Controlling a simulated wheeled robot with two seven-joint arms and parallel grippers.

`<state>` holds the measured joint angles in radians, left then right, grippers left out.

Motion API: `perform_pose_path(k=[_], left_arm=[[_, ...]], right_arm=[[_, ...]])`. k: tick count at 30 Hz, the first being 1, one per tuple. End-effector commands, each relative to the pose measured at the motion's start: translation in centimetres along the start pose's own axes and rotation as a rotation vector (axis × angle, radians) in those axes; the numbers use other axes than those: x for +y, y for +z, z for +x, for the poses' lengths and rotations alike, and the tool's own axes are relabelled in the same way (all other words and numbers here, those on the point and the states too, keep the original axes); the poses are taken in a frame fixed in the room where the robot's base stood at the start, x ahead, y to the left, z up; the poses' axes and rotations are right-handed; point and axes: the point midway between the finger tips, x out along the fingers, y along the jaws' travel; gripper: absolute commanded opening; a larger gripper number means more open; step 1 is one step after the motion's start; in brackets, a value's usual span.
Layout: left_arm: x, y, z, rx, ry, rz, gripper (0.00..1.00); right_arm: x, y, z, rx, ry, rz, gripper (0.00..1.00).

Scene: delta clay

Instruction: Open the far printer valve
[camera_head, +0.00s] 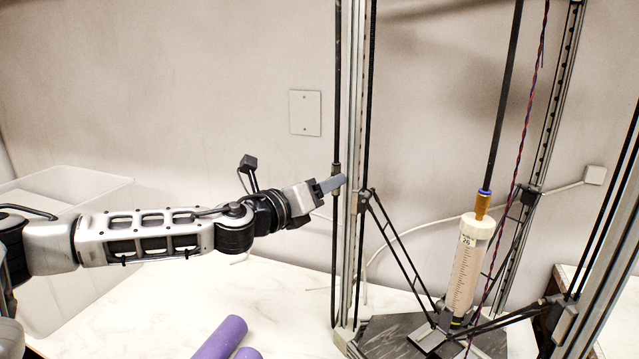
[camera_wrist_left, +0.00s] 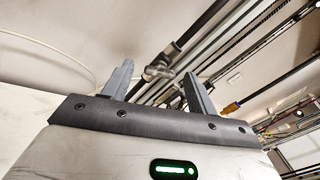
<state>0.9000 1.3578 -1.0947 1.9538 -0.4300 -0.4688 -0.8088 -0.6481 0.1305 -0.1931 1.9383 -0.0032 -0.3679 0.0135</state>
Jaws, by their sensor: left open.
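The delta clay printer stands at the right, with a clear syringe (camera_head: 467,268) topped by a brass fitting (camera_head: 482,206) and a dark tube. I cannot tell with certainty which part is the far valve. My left gripper (camera_head: 333,184) is open beside the printer's left upright (camera_head: 352,120), up and to the left of the syringe. In the left wrist view, the two grey fingers of my left gripper (camera_wrist_left: 159,84) are apart, with a dark rod joint (camera_wrist_left: 160,70) showing between and beyond them. Whether they touch it cannot be told. My right gripper is not in view.
Thin black rods and a red-blue twisted cable (camera_head: 527,110) cross around the syringe. Purple cylinders (camera_head: 222,338) lie on the white table (camera_head: 290,290) at the front. A clear bin (camera_head: 75,185) stands at the left. The table's middle is clear.

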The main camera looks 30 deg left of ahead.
Motion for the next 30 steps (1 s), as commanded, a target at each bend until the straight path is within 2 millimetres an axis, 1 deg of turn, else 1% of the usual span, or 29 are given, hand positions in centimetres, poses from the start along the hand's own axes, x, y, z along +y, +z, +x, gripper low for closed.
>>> perform_pose_path(k=[4, 5, 6, 8, 9, 10, 20, 26, 30], left_arm=[[0.0, -0.03, -0.01, 0.0, 0.0, 0.0, 0.58], [0.0, -0.02, -0.02, 0.0, 0.0, 0.0, 0.55], [0.0, -0.02, -0.02, 0.0, 0.0, 0.0, 0.44], [0.0, -0.01, -0.03, 0.0, -0.001, 0.0, 0.28], [0.0, -0.01, -0.03, 0.0, 0.0, 0.0, 0.16], [0.0, -0.01, -0.03, 0.0, 0.0, 0.0, 0.13], [0.04, -0.06, -0.04, 0.0, 0.0, -0.033, 0.14], [0.08, -0.19, -0.05, 0.001, 0.0, -0.134, 0.14], [0.1, -0.26, -0.06, 0.002, 0.0, -0.246, 0.14]], right_arm=[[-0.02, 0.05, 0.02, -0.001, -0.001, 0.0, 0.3], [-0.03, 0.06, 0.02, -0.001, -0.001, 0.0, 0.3], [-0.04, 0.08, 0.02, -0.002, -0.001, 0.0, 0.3], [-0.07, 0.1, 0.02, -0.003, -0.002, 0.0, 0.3], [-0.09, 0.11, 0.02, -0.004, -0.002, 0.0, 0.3], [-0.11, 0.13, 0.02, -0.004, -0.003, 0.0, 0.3], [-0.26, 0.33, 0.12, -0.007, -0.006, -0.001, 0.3], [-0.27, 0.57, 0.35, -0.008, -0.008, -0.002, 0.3], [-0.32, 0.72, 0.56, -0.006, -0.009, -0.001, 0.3]])
